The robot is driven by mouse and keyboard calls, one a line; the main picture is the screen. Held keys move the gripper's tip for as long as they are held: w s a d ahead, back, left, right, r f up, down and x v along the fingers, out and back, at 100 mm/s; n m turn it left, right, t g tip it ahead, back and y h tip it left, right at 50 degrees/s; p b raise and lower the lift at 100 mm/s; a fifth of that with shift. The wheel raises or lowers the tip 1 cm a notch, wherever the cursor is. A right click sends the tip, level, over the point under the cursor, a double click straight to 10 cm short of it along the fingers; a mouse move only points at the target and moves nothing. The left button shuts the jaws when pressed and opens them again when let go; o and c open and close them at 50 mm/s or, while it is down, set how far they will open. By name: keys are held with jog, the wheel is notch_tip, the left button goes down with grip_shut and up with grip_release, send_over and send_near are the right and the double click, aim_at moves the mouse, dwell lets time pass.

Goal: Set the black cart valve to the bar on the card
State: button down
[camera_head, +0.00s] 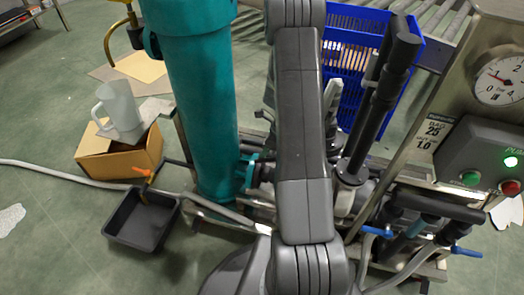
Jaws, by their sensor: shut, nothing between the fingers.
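The card (436,132) on the steel panel at right reads "BAG 25" and "1.0", with small print I cannot read for certain. The round pressure gauge (500,80) is above it, marked 0 to 4; its exact reading is too small to tell. A black horizontal bar-like part (440,207) lies below the panel, and tall black shafts with grips (385,90) stand left of it. I cannot tell which black part is the cart valve. My grey arm crosses the middle of the view. My gripper cannot be made out; the arm link hides what is behind it.
A teal cylinder (200,100) stands left of my arm. A blue crate (345,50) is behind. Blue-handled valves (465,252) sit low at right. A cardboard box (115,155), white jug (118,105) and black tray (140,220) are at left. A grey hose crosses the floor.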

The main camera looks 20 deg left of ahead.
jog(key=shift+w+d+r, duration=0.15)
jog(key=shift+w+d, duration=0.15)
jog(key=shift+s+a+r, duration=0.2)
jog(key=shift+a+r, duration=0.05)
jog(key=shift+a, duration=0.15)
jog(key=c, duration=1.5)
grip_release()
jog(key=shift+o, duration=0.6)
jog(key=shift+a, duration=0.15)
jog(key=shift+w, duration=0.1)
jog(key=shift+r, duration=0.1)
jog(key=p+v, duration=0.5)
jog(key=v, duration=0.8)
jog(key=shift+r, duration=0.35)
jog(key=shift+w, duration=0.15)
